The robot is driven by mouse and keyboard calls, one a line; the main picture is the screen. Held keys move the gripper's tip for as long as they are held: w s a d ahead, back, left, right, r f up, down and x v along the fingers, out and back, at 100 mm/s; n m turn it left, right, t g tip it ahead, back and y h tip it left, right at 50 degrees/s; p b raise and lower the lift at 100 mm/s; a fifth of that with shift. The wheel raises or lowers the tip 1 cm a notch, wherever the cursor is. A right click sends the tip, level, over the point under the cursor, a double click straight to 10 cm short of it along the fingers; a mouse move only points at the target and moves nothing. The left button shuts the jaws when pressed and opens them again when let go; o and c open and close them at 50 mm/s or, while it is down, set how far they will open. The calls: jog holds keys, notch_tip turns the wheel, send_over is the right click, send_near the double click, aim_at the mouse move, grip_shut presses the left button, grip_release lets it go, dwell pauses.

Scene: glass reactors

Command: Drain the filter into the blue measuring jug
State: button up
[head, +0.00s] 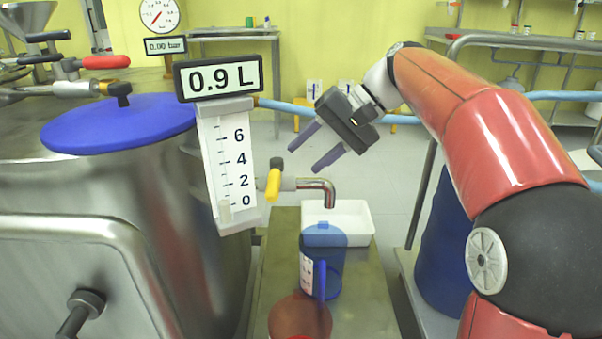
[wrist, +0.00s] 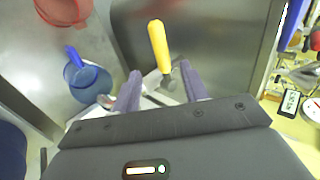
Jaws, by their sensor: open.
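The steel filter vessel (head: 170,215) stands at left, with a gauge column (head: 232,165) whose display (head: 218,78) reads 0.9 L. A drain pipe with a bent spout (head: 325,186) leaves its side. The yellow valve handle (head: 273,184) points down, across the pipe. The translucent blue measuring jug (head: 323,262) stands upright below the spout; no liquid stream shows. My gripper (head: 303,160) is open and empty, above and right of the handle. In the wrist view, the yellow handle (wrist: 158,45) lies just beyond the gap between my fingers; the blue jug (wrist: 88,80) is at left.
A red jug (head: 300,315) stands in front of the blue one on the steel bench (head: 368,295). A white tray (head: 350,215) lies behind the blue jug. A blue drum (head: 445,250) stands at right. A pressure display (head: 165,45) reads 0.00 bar.

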aim_at(278, 181)
jog(key=b+x, duration=0.1)
jog(key=x, duration=0.6)
jog(key=shift+s+a+f+b, duration=0.2)
jog(key=shift+a+b, duration=0.1)
jog(key=shift+b, duration=0.1)
jog(key=shift+w, duration=0.1)
grip_shut()
